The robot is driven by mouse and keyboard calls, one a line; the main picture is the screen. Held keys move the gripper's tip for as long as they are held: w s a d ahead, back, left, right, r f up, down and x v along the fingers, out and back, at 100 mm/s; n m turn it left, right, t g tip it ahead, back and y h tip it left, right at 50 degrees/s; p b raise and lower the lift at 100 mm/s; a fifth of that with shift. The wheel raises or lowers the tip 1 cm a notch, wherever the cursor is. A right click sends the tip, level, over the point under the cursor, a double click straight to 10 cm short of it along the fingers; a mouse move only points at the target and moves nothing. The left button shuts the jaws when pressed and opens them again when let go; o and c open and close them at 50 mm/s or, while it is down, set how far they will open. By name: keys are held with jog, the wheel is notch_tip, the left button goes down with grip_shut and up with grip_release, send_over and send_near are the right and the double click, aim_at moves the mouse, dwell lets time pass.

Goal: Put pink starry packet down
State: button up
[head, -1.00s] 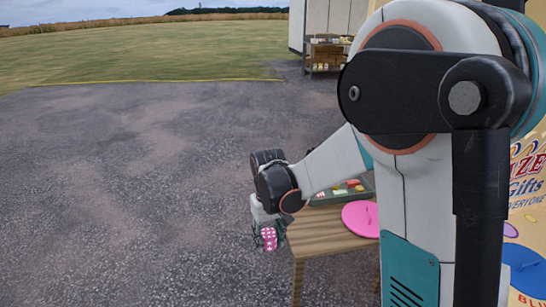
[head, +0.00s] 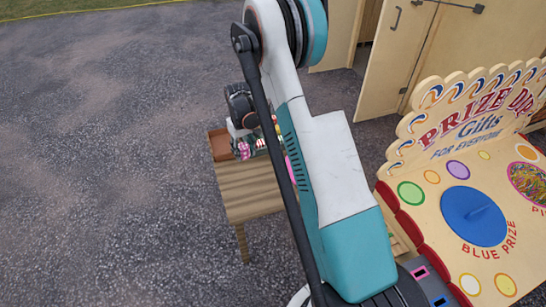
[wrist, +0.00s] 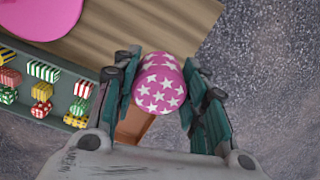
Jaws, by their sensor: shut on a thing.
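The pink starry packet (wrist: 160,84) has white stars and sits between the two fingers of my gripper (wrist: 158,98) in the wrist view. The gripper is shut on it. In the head view the packet (head: 243,150) shows small and pink below my gripper (head: 240,140), over the far end of the wooden table (head: 245,188). In the wrist view the table (wrist: 130,38) lies beyond the packet. I cannot tell whether the packet touches anything below it.
A grey-green tray (wrist: 86,75) of striped and spotted packets lies left of the gripper. A pink disc (wrist: 40,18) is on the table. A brown box (head: 218,145) stands at the table's far left corner. A prize stall (head: 440,200) with a blue disc (head: 474,216) is right.

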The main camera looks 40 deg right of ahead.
jog(key=d+f, duration=0.3)
jog(key=f, duration=0.1)
jog(key=b, duration=0.5)
send_over(254, 188)
notch_tip(254, 188, down, 15)
jog(key=shift+f+b, duration=0.9)
jog(key=shift+f, duration=1.4)
jog(key=shift+f, duration=0.1)
jog(key=o, duration=1.1)
jog(key=shift+c, duration=0.2)
